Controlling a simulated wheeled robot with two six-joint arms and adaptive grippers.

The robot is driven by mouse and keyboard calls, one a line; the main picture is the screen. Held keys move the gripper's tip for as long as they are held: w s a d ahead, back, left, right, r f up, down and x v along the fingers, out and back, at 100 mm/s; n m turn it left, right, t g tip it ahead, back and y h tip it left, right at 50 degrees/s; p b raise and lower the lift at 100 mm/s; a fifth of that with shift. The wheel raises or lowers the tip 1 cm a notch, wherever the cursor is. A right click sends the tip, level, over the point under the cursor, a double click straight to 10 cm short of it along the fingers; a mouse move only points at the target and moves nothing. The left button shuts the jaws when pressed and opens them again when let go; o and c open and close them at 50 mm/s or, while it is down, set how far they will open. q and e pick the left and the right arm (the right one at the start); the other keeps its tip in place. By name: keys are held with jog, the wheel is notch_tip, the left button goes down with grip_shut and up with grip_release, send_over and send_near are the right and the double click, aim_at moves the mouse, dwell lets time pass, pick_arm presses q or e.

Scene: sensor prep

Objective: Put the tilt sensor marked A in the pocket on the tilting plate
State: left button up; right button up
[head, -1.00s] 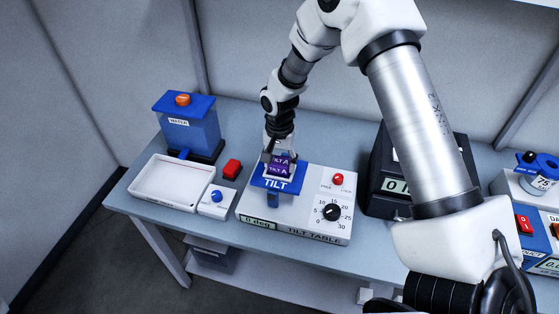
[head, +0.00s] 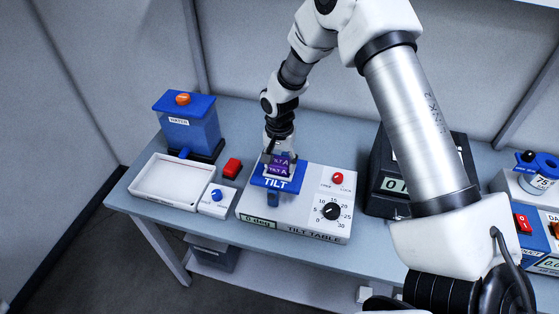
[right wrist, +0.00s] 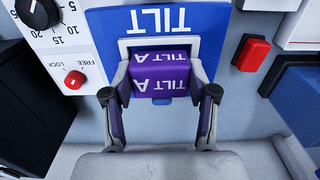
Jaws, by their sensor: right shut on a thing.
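The tilt sensor marked A is a purple block (head: 279,165) with white "TILT A" lettering on its top and side; it also shows in the right wrist view (right wrist: 160,75). My right gripper (head: 278,152) is shut on it, with one finger on each side (right wrist: 160,98). The sensor is at the pale-rimmed pocket (right wrist: 125,46) on the blue tilting plate (head: 300,176), which is marked TILT. It looks level and lined up with the pocket. I cannot tell whether its underside touches the pocket floor. My left gripper is not in view.
The tilt table (head: 312,205) has a dial (head: 331,211), a red FREE/LOCK knob (head: 337,178) and a 0 deg display. To its left are a red block (head: 232,168), a white tray (head: 150,194) and a blue water tank (head: 190,130). A dark device (head: 388,190) stands to its right.

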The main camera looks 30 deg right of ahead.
jog(key=shift+f, duration=0.15)
dwell(0.3)
jog(key=o, duration=1.5)
jog(key=shift+o, duration=0.2)
notch_tip(320, 180, up, 8)
jog(key=p, duration=0.6)
jog(key=shift+s, duration=0.1)
